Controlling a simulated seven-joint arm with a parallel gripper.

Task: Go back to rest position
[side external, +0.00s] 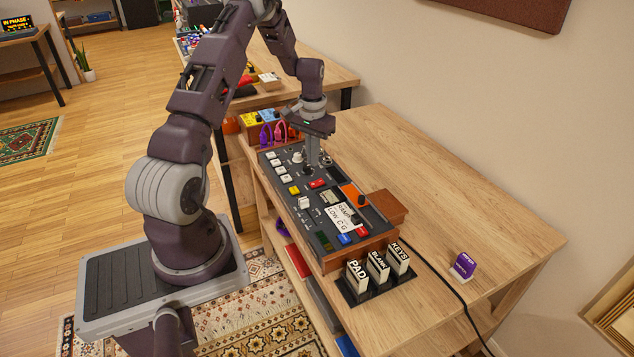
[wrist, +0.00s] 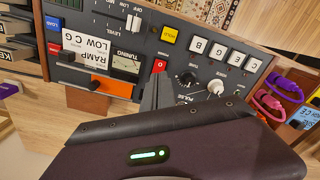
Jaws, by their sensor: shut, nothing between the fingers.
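My gripper (side external: 313,160) points down over the far part of a dark control panel with wooden ends (side external: 323,237). In the wrist view my gripper (wrist: 157,90) is shut and empty, its fingertips over the panel near a red button (wrist: 159,66) and the "PULSE" knob (wrist: 187,79). I cannot tell whether the fingertips touch the panel. The panel carries white keys, a yellow "HOLD" button (wrist: 170,35), an orange slider strip (wrist: 108,86) and a "RAMP LOW C G" card (wrist: 84,47).
A black holder with "PAD", "BLANK" and "KEYS" blocks (side external: 378,268) stands at the panel's near end. A purple-and-white block (side external: 463,266) and a black cable (side external: 437,272) lie to its right. Purple and pink plugs (side external: 273,133) are beyond the panel.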

